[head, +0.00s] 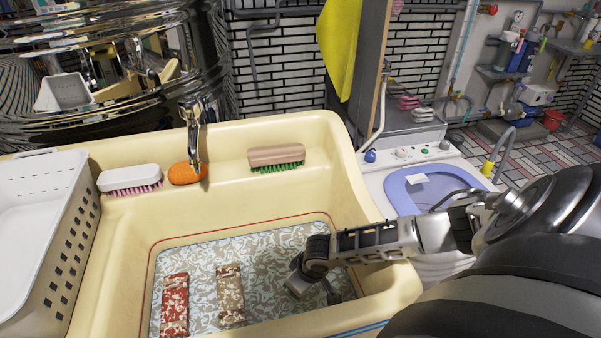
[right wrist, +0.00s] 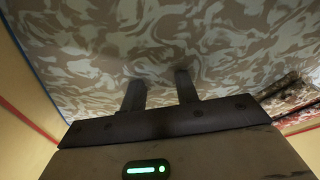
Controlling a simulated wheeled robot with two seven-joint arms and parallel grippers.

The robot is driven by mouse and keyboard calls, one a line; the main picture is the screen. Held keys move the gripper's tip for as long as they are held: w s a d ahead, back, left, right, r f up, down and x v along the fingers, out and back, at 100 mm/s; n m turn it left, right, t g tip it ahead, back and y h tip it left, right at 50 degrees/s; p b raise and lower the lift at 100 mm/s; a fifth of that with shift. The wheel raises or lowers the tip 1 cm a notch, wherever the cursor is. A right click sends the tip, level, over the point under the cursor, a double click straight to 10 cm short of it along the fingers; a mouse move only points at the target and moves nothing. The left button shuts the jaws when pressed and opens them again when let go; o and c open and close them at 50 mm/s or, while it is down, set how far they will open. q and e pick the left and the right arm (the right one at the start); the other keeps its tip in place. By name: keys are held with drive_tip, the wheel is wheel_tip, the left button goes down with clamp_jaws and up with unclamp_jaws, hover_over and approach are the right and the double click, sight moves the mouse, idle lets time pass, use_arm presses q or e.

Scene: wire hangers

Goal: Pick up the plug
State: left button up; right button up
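My right arm reaches from the right into a cream basin (head: 345,165). My right gripper (head: 312,285) is low inside it, above the patterned bottom, and is partly hidden by its own wrist in the head view. In the right wrist view the two fingers of my right gripper (right wrist: 160,90) are apart with nothing between them. They point at the mottled basin bottom (right wrist: 130,40); I cannot tell if they touch it. I cannot make out a plug in either view; it may be hidden behind the gripper. My left gripper is not in view.
A red mottled bar (head: 175,305) and a brown one (head: 230,295) lie in the basin left of my gripper. A white brush (head: 130,177), orange sponge (head: 187,173) and green-bristled brush (head: 276,155) sit on the back ledge. A crate (head: 65,245) stands left.

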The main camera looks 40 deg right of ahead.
drive_tip(key=shift+w+f, duration=0.15)
drive_tip(key=shift+f, duration=0.3)
clamp_jaws()
drive_tip(key=shift+r, duration=0.1)
